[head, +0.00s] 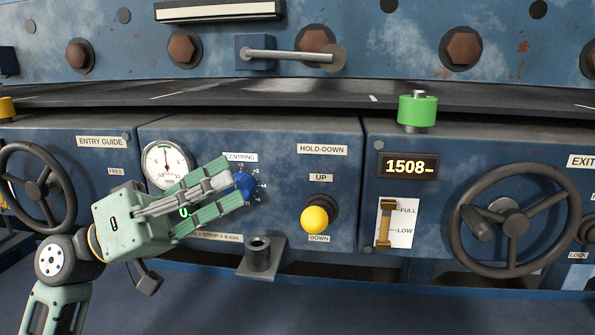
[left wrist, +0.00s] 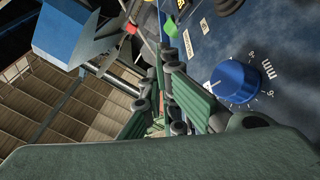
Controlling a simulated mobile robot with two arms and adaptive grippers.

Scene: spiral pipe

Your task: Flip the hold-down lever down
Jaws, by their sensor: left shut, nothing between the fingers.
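The hold-down lever (head: 314,220) shows in the head view as a yellow ball knob on a dark round base. It sits between the UP label (head: 321,177) and the DOWN label (head: 318,239). The ball is just above the DOWN label and seems to point toward me; its exact tilt is hard to tell. My left gripper (head: 230,184) is shut and empty, left of the lever and apart from it. Its fingers overlap the blue centring knob (head: 244,185); contact cannot be told. The fingers also show in the left wrist view (left wrist: 172,100). My right gripper is not in view.
The blue knob also shows in the left wrist view (left wrist: 237,82). A metal socket post (head: 259,256) stands below and left of the lever. A dial gauge (head: 167,165) is left; a slide lever (head: 384,222) and a handwheel (head: 515,222) are right. Space before the lever looks clear.

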